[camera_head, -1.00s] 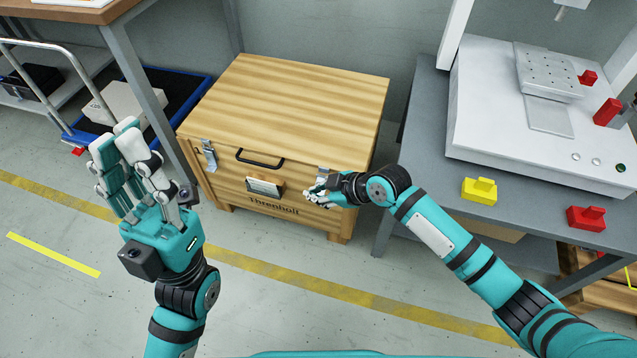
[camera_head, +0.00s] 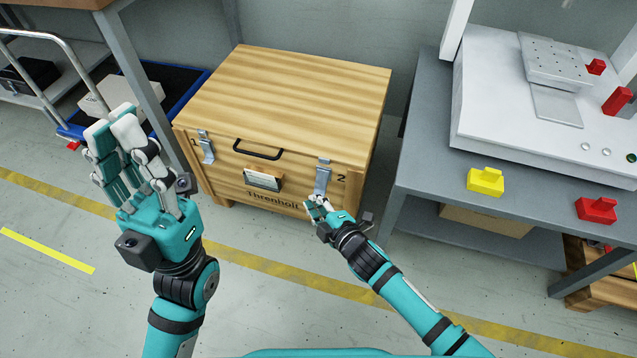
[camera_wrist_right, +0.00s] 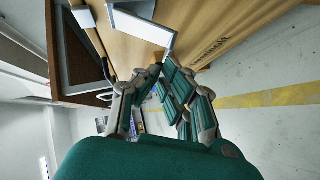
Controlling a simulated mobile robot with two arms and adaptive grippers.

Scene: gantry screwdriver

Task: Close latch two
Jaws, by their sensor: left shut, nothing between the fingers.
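The wooden crate (camera_head: 285,92) stands on the floor, lid down. Latch two (camera_head: 323,176) is a silver latch on its front at the right, beside the printed "2". I cannot tell whether it is fastened. My right gripper (camera_head: 316,203) is just below the latch's lower end, fingertips close to it; contact is unclear. My left gripper (camera_head: 118,122) is shut and empty, raised left of the crate.
Latch one (camera_head: 206,147), a black handle (camera_head: 258,150) and a label holder (camera_head: 262,180) are on the crate front. A grey workbench (camera_head: 420,150) stands to the right, with a yellow block (camera_head: 485,181) and a red block (camera_head: 596,209). A blue cart (camera_head: 75,130) is at the left.

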